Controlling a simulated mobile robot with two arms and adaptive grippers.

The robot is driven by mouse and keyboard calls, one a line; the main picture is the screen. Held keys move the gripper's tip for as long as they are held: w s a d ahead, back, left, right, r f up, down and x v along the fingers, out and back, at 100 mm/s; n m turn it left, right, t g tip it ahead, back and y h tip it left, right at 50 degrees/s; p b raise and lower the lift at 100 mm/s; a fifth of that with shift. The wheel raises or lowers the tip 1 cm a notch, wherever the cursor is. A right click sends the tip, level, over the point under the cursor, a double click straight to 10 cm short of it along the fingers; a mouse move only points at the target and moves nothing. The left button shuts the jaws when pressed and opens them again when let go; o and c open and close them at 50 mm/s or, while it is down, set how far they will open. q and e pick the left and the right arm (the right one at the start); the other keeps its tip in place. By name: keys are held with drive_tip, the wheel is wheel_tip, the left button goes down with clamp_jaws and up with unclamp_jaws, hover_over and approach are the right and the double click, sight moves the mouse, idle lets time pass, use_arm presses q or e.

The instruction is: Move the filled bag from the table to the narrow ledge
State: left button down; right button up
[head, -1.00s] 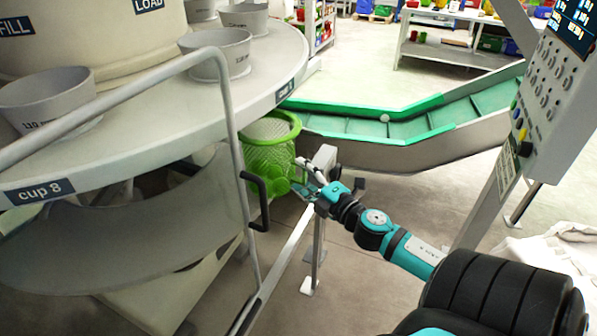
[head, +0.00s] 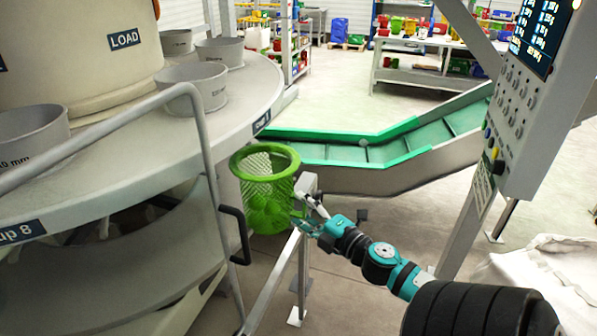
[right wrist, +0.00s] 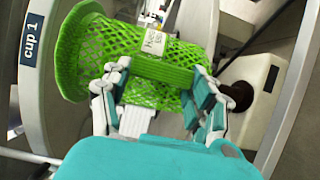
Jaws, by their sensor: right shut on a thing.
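The filled bag (head: 264,190) is a green net tube with a thick green rim and rounded green contents in its lower part. In the head view it is beside the rim of the round grey table (head: 190,140), rim upward. My right gripper (head: 303,222) is at its lower right side. In the right wrist view the bag (right wrist: 125,45) lies across the picture with a white label, and my right gripper (right wrist: 160,85) is shut on it, fingers around a solid green band. I cannot tell which surface is the narrow ledge. My left gripper is not in view.
A grey post with a rail (head: 304,185) stands close to the bag and gripper. A bent grey handrail (head: 207,150) runs in front of the table. A green-edged conveyor (head: 380,160) lies behind, and a control panel (head: 520,110) stands right.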

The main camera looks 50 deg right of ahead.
drive_tip(key=shift+s+d, duration=0.3)
drive_tip(key=shift+s, duration=0.4)
drive_tip(key=shift+s+d, duration=0.25)
drive_tip(key=shift+s, duration=0.5)
drive_tip(key=shift+s+d, duration=0.3)
drive_tip(key=shift+s, duration=0.4)
